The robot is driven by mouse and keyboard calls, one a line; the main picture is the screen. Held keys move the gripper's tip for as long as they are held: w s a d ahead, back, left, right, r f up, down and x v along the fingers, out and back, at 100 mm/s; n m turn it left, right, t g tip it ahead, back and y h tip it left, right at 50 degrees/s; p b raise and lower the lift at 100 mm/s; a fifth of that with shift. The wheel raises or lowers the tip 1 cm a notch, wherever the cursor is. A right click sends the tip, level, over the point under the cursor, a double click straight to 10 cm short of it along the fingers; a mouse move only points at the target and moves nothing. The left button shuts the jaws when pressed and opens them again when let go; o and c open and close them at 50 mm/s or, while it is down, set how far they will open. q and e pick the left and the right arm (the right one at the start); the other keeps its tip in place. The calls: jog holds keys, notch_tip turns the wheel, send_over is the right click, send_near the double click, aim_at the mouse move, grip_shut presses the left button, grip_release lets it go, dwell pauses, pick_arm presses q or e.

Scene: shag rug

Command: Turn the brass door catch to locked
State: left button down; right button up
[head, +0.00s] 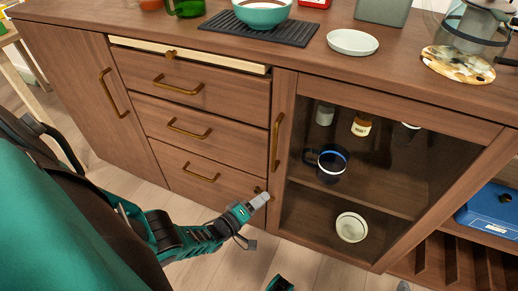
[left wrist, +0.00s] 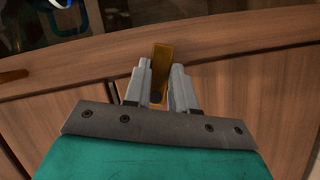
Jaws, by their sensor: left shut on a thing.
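The brass door catch (left wrist: 160,68) shows in the left wrist view as a short flat bar between my left gripper's grey fingers. It runs nearly upright in that picture, with a dark round spot at its lower end. My left gripper (left wrist: 159,85) is shut on it. In the head view my left gripper (head: 264,199) is at the lower left of the glass door (head: 385,165), at the cabinet front, and mostly hides the catch (head: 257,190). The glass door looks closed. My right gripper's fingers are not seen.
The door's long brass handle (head: 276,142) is above the catch. Drawers with brass pulls (head: 201,173) are to the left. A dark mug (head: 331,163) and white bowl (head: 351,227) are behind the glass. The wooden floor (head: 205,272) in front is mostly free.

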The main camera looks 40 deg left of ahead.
pick_arm(q)
jog(key=shift+r, duration=0.1)
jog(key=c, duration=1.3)
grip_release()
jog(key=o, duration=0.4)
